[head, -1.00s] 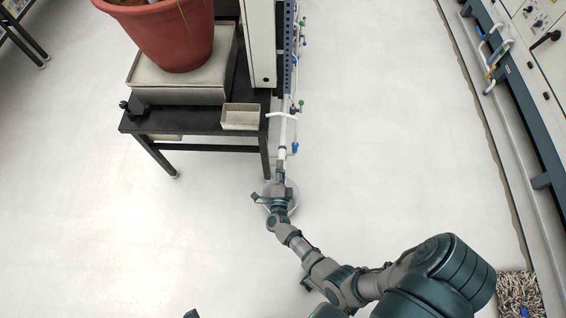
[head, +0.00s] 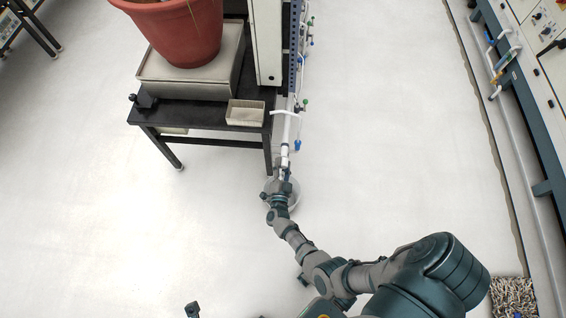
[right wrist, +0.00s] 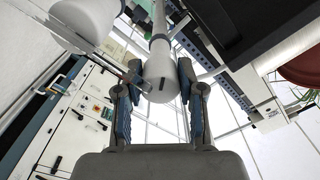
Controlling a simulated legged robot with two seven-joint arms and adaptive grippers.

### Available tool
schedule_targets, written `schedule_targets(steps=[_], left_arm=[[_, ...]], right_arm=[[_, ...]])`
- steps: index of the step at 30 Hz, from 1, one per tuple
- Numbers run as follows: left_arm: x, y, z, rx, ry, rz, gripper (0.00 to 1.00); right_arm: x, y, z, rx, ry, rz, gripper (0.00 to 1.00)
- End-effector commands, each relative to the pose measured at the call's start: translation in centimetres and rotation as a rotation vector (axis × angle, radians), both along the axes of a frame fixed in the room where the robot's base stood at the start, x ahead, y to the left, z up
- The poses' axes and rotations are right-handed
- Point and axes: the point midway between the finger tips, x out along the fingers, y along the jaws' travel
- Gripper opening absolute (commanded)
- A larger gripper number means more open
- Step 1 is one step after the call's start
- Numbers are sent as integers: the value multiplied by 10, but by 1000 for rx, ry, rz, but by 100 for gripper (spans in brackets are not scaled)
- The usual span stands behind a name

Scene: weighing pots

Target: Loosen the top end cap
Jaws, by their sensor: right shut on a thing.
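The end cap (right wrist: 160,68) is white and flares out at the end of a white pipe, in the middle of the right wrist view. In the head view the pipe (head: 286,130) hangs upright beside the black table, and its lower part meets my right gripper (head: 284,174). In the right wrist view the blue-padded fingers of my right gripper (right wrist: 156,82) stand on either side of the cap, shut on it. A small dark part at the bottom edge of the head view may be my left gripper (head: 193,309); its jaws cannot be made out.
A black table (head: 195,118) carries a red pot (head: 180,30) on a grey scale (head: 190,75) and a small beige tray (head: 245,113). A pale round thing (head: 293,196) shows behind my right wrist. Control panels (head: 545,30) line the right side. The floor between is clear.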

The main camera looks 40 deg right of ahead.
Motion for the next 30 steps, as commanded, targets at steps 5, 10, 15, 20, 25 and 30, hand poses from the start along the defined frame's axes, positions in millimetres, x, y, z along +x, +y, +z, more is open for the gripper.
schedule_targets(steps=[5, 10, 15, 20, 25, 30], left_arm=[[0, 0, -3, 0, 9, -1, 31], [0, 0, -3, 0, 9, -1, 31], [0, 0, -2, 1, 5, -1, 31], [1, 0, -1, 1, -1, -2, 31], [1, 0, 0, 5, -4, -2, 31], [-2, 0, 1, 3, -3, -2, 31]], right_arm=[[-2, 5, -7, 5, 20, 8, 4], [-2, 5, -7, 6, 21, 9, 4], [-2, 5, -7, 5, 19, 8, 56], [-1, 3, -4, 1, 13, 5, 63], [-1, 2, -2, -2, 11, 3, 63], [-1, 1, -1, 0, 5, 2, 63]])
